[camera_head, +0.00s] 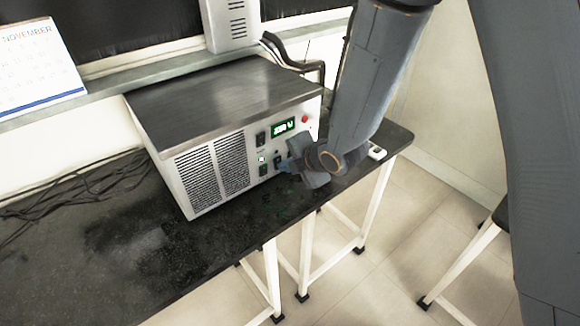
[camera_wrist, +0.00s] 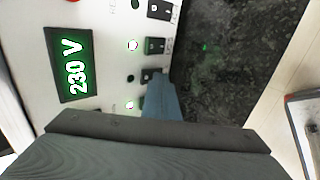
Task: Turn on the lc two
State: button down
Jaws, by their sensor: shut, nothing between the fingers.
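A metal box (camera_head: 225,100) with a dark top and white front panel stands on the black bench. Its green display (camera_head: 283,127) reads 230 V in the wrist view (camera_wrist: 70,64). Black switches are on the panel, including one (camera_wrist: 155,45) beside a lit lamp (camera_wrist: 132,45) and another (camera_wrist: 150,76) just above my fingertips. A second lamp (camera_wrist: 129,105) glows beside the fingers. The small labels cannot be read, so I cannot tell which switch is lc two. My gripper (camera_head: 290,165) is shut and empty at the panel's lower part; its fingertips (camera_wrist: 163,98) hide part of the panel. Contact is unclear.
A red button (camera_head: 305,119) is at the panel's upper right. Black cables (camera_head: 75,190) lie on the bench (camera_head: 150,260) at left. A small white object (camera_head: 377,152) lies near the bench's right end. The bench in front of the box is clear.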

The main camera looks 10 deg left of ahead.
dwell(0.3)
jog(key=shift+w+a+f+b, duration=0.1)
jog(key=shift+a+b, duration=0.05)
jog(key=shift+b, duration=0.2)
jog(key=shift+r+p, duration=0.6)
jog(key=shift+r, duration=0.3)
